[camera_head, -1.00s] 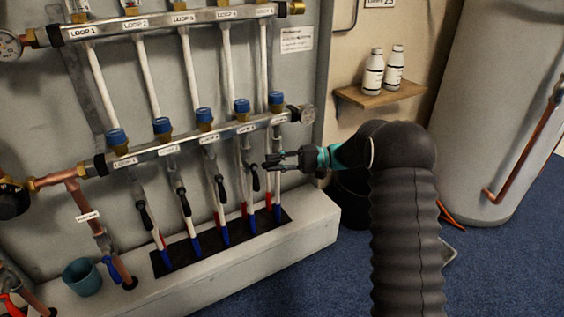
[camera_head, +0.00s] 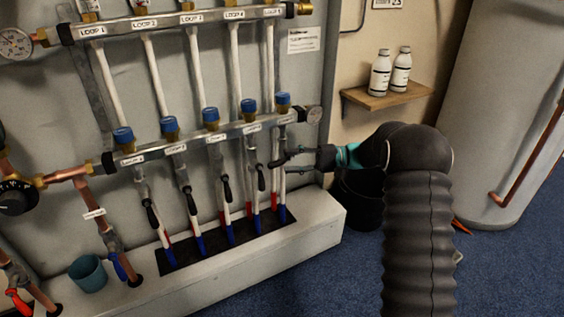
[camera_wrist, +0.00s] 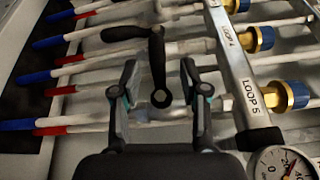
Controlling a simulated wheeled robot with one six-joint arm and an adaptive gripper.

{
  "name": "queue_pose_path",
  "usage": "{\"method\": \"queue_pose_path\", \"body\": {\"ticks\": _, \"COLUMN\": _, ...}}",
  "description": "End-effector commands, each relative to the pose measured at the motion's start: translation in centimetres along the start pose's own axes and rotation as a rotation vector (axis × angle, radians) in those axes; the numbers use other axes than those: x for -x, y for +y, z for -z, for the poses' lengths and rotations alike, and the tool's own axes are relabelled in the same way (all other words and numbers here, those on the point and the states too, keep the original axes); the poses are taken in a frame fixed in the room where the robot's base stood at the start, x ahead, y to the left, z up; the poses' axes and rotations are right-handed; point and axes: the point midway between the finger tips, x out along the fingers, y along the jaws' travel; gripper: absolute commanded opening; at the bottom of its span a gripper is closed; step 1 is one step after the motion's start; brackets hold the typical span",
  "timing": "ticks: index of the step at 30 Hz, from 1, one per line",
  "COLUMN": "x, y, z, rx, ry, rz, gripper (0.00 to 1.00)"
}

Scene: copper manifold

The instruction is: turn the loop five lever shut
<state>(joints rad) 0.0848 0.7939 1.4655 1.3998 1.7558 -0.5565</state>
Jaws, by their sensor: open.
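The loop five lever (camera_wrist: 157,68) is black with a round pivot end. In the wrist view it stands between my fingers and points up the picture, across the pale loop five pipe (camera_wrist: 85,128). My gripper (camera_wrist: 158,72) is open, one finger on each side of the lever with gaps showing. In the head view my gripper (camera_head: 292,162) reaches in from the right at the loop five pipe, below its blue cap (camera_head: 283,99). The lever is small and hard to separate from the fingers there. The loop 5 label (camera_wrist: 252,100) shows in the wrist view.
The loop four lever (camera_head: 261,178) hangs along its pipe just left of my gripper; it also shows in the wrist view (camera_wrist: 124,33). A pressure gauge (camera_wrist: 283,165) sits at the manifold's end. A shelf (camera_head: 384,97) with two bottles and a black bucket (camera_head: 358,200) are right.

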Motion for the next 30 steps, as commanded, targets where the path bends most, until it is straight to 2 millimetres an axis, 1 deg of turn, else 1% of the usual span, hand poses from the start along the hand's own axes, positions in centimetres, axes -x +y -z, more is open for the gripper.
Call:
{"method": "queue_pose_path", "body": {"ticks": 1, "x": 1.2, "y": 0.0, "z": 0.1, "rx": 0.001, "ry": 0.003, "rz": 0.001, "gripper": 0.44}}
{"method": "queue_pose_path", "body": {"ticks": 6, "x": 4.5, "y": 0.0, "z": 0.1, "rx": 0.002, "ry": 0.001, "rz": 0.001, "gripper": 0.44}}
{"method": "queue_pose_path", "body": {"ticks": 9, "x": 6.1, "y": 0.0, "z": 0.0, "rx": 0.001, "ry": 0.0, "rz": 0.0, "gripper": 0.44}}
{"method": "queue_pose_path", "body": {"ticks": 12, "x": 7.3, "y": 0.0, "z": 0.0, "rx": 0.001, "ry": 0.0, "rz": 0.001, "gripper": 0.44}}
{"method": "queue_pose_path", "body": {"ticks": 15, "x": 8.0, "y": 0.0, "z": 0.0, "rx": 0.001, "ry": -0.001, "rz": 0.001, "gripper": 0.44}}
{"method": "queue_pose_path", "body": {"ticks": 18, "x": 8.3, "y": -0.1, "z": 0.0, "rx": 0.001, "ry": -0.002, "rz": 0.001, "gripper": 0.44}}
{"method": "queue_pose_path", "body": {"ticks": 28, "x": 8.4, "y": -0.1, "z": 0.0, "rx": -0.005, "ry": -0.002, "rz": 0.001, "gripper": 0.44}}
{"method": "queue_pose_path", "body": {"ticks": 30, "x": 8.4, "y": 0.1, "z": 0.3, "rx": -0.029, "ry": 0.012, "rz": -0.007, "gripper": 0.44}}
